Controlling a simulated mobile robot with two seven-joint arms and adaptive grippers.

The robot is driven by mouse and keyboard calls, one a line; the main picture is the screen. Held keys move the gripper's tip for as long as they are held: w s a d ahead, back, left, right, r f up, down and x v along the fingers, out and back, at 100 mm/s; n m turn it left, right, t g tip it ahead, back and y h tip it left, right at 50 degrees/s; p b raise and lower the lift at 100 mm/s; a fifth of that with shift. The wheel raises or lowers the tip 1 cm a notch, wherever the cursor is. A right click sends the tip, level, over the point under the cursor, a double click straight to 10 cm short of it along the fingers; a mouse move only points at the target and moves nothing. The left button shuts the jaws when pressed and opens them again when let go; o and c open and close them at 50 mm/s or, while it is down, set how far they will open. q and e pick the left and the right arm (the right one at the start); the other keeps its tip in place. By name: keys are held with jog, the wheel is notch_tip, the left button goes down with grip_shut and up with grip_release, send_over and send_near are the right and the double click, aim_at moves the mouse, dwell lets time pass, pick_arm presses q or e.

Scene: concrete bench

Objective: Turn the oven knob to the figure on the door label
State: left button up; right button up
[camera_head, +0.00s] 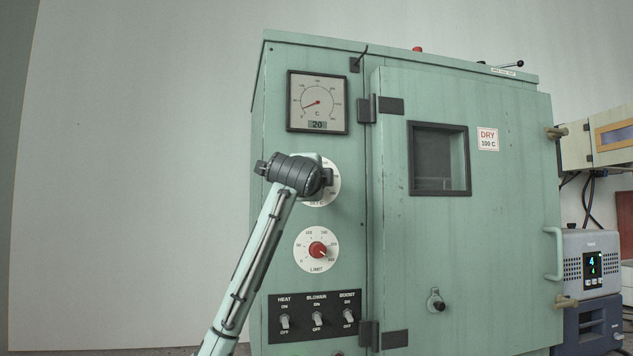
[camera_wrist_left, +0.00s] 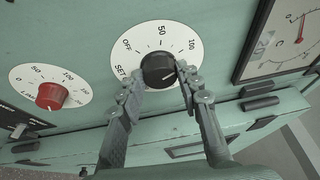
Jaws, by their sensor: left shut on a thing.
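The green oven (camera_head: 460,250) has a black set knob (camera_wrist_left: 157,68) on a white dial marked OFF, 50 and 100 in the left wrist view. My left gripper (camera_wrist_left: 160,76) is shut on this knob, one finger on each side. The knob's pale pointer line is faint, and the fingers cover part of the dial, so I cannot read its setting. In the head view my left wrist hides the knob and most of the set dial (camera_head: 333,184). The door label (camera_head: 488,139) reads DRY and what looks like 100 C. My right gripper is not in view.
A red LIMIT knob (camera_head: 317,249) is below the set dial. A switch panel (camera_head: 316,317) with three toggles is lower still. The square gauge (camera_head: 318,102) above shows 20. The door's hinges (camera_head: 366,109) stand just right of the dials. Left of the oven is clear wall.

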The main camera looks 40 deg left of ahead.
pick_arm(q)
jog(key=o, duration=1.2)
jog(key=shift+c, duration=0.2)
jog(key=v, duration=1.2)
